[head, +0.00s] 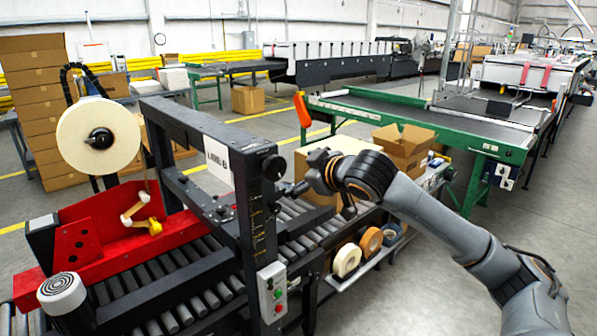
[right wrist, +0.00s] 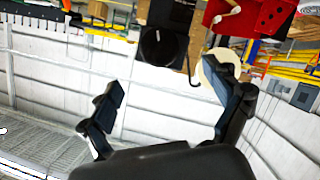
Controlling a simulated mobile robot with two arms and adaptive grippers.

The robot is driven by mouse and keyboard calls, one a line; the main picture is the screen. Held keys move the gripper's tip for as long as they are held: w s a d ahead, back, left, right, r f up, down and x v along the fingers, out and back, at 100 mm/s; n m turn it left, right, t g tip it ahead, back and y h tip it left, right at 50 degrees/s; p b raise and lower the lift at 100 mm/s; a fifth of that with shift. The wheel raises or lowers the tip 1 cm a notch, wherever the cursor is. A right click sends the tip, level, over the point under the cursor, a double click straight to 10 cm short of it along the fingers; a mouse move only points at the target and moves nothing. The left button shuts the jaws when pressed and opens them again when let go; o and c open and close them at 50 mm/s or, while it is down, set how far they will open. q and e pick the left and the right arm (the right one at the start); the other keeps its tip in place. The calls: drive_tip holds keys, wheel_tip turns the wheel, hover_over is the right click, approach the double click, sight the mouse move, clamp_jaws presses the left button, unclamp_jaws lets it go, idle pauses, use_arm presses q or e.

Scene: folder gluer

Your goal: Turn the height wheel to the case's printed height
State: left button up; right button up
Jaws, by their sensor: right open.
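The post carries a scale with yellow marks (head: 257,222). A round black knob, seemingly the wheel, also shows in the right wrist view (right wrist: 160,46). My right gripper (head: 292,189) is just right of and below the wheel in the head view. Its fingers are spread and empty (right wrist: 170,80), apart from the knob. A cardboard case (head: 312,166) is partly hidden behind the gripper; no printed height is readable. My left gripper is out of view.
A control box (head: 271,292) with green and red buttons hangs on the post below the wheel. Tape rolls (head: 347,260) lie on a side shelf under my right arm. An open carton (head: 404,147) stands behind the arm. Grey floor is clear at the right.

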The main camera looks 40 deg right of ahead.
drive_tip(key=m+t+b, duration=0.1)
drive_tip(key=b, duration=0.4)
approach(278, 170)
wheel_tip(278, 170, down, 3)
drive_tip(key=s, duration=0.1)
drive_tip(key=s+d+m+t+y+b, duration=0.1)
drive_tip(key=s+m+t+y+b, duration=0.15)
drive_tip(key=b, duration=0.25)
drive_tip(key=shift+n+t, duration=0.25)
drive_tip(key=shift+n, duration=0.1)
drive_tip(key=w+p, duration=0.3)
drive_tip(key=w, duration=0.3)
drive_tip(key=w+p, duration=0.3)
drive_tip(key=w, duration=0.4)
drive_tip(key=shift+w+a+r+p, duration=0.1)
drive_tip(key=shift+w+r+p, duration=0.1)
drive_tip(key=shift+p, duration=0.2)
drive_tip(key=shift+w+f, duration=0.15)
drive_tip(key=shift+w, duration=0.35)
drive_tip(key=c, duration=1.2)
